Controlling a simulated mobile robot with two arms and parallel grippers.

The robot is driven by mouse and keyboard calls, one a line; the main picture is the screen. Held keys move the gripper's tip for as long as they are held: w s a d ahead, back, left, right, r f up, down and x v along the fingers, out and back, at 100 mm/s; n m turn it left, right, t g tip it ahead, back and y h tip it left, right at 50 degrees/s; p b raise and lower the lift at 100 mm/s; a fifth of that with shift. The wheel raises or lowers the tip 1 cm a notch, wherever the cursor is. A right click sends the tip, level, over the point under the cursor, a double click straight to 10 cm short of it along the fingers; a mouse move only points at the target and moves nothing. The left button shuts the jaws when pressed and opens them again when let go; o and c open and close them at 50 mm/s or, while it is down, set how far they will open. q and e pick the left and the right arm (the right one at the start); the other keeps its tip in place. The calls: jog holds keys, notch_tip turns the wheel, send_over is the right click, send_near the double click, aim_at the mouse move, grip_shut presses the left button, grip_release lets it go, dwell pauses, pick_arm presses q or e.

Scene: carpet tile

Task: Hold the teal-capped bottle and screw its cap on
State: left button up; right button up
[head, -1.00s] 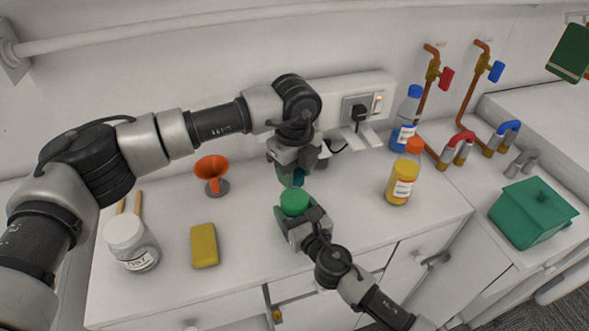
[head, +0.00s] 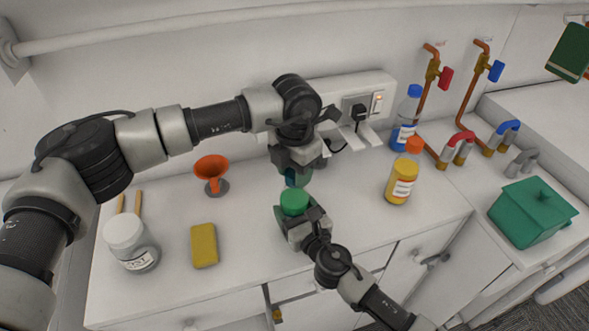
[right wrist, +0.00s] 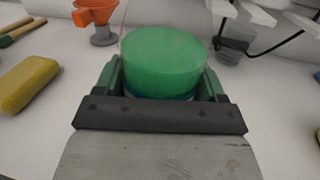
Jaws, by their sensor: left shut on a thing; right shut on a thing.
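The bottle (head: 294,201) shows as a round green mass, which looks like liquid inside a clear body whose upper part is hard to make out. In the right wrist view the green (right wrist: 165,62) sits between the fingers, with a thin blue band under it. My right gripper (head: 297,214) is shut on the bottle from the front. My left gripper (head: 297,177) points down just behind and above the green in the head view. It is shut on a small dark teal piece, apparently the cap (head: 298,180), mostly hidden by the fingers. Whether cap and bottle touch cannot be told.
An orange funnel (head: 212,172), a yellow sponge (head: 204,245) and a white-lidded jar (head: 131,243) stand to the left. A yellow bottle (head: 403,180) and a blue bottle (head: 404,130) stand to the right. A socket with a plug (head: 359,112) is on the wall behind.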

pick_arm(q)
jog(key=m, duration=0.9)
jog(key=shift+m, duration=0.3)
jog(key=m, duration=0.7)
jog(key=shift+m, duration=0.4)
jog(key=o, duration=1.1)
notch_tip(320, 180, up, 12)
